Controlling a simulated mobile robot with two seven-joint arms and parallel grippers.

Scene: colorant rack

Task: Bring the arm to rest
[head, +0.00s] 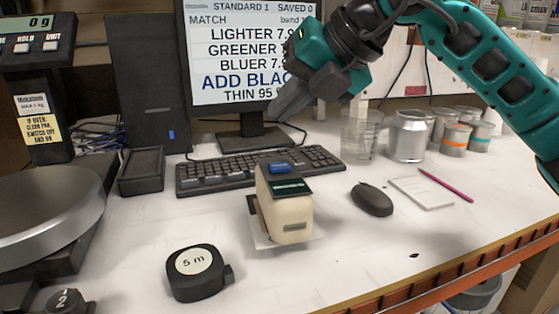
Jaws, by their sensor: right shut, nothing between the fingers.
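My right arm comes in from the upper right of the head view, teal with black joints. My right gripper (284,112) is shut and empty. It hangs in the air in front of the monitor's lower right corner, pointing down and left. It appears well above the desk and clear of the objects on it. My left gripper is not in view.
A monitor (235,50), keyboard (215,178), beige device (285,222), mouse (372,198) and tape measure (195,272) occupy the white desk. A clear beaker (360,135) and several metal cans (407,140) stand at back right. A scale (45,215) is left. The front right is mostly clear.

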